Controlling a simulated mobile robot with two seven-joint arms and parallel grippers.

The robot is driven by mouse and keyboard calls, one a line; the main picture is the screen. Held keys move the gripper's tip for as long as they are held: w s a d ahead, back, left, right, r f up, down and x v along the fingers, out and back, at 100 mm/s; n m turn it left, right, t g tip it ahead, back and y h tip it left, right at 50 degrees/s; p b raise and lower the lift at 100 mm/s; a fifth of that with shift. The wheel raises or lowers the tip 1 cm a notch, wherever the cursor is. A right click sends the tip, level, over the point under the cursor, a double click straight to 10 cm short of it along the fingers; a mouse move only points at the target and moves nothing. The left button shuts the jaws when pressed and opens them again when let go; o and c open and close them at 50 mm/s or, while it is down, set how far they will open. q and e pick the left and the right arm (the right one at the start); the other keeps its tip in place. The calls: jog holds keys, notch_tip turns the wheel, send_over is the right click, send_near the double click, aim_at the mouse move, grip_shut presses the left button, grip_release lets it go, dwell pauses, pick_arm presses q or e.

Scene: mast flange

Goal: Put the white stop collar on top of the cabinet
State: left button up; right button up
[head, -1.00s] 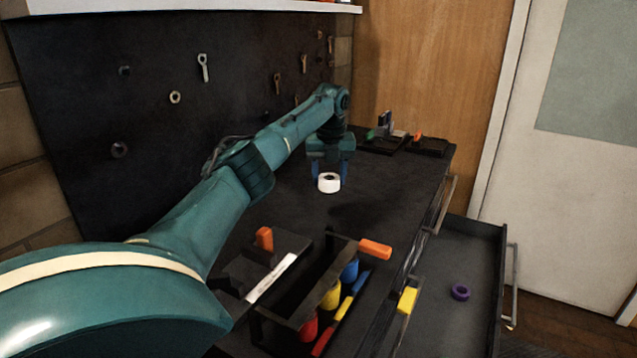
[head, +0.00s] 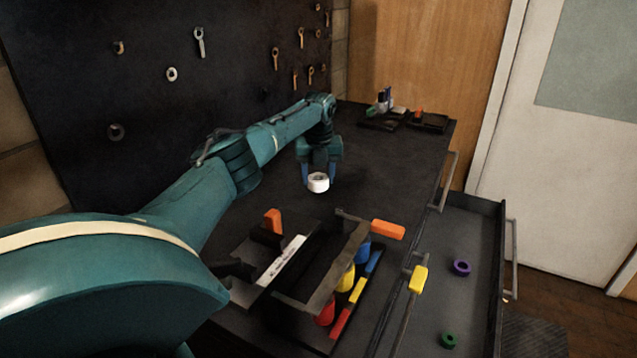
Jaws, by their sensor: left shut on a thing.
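The white stop collar (head: 318,183) is a short white ring with a dark hole, over the black cabinet top (head: 385,165). My left gripper (head: 318,177) points down with its blue fingers on either side of the collar and is shut on it. I cannot tell for sure whether the collar touches the top or hangs just above it. My right gripper is not in view.
An open drawer (head: 480,215) at the right holds a purple ring (head: 461,267) and a green ring (head: 448,340). A rack with coloured items (head: 345,278) stands in front. Dark trays (head: 428,122) sit at the back. A tool pegboard (head: 150,100) stands at the left.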

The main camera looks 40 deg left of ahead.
aim_at(319, 181)
pick_arm(q)
notch_tip(319, 181, down, 2)
jog(key=shift+f, duration=0.35)
jog(key=shift+f, duration=0.15)
jog(key=o, duration=1.1)
jog(key=shift+r, duration=0.2)
notch_tip(319, 181, up, 12)
jog(key=s+d, duration=0.1)
jog(key=shift+d+f, duration=0.1)
jog(key=shift+d, duration=0.05)
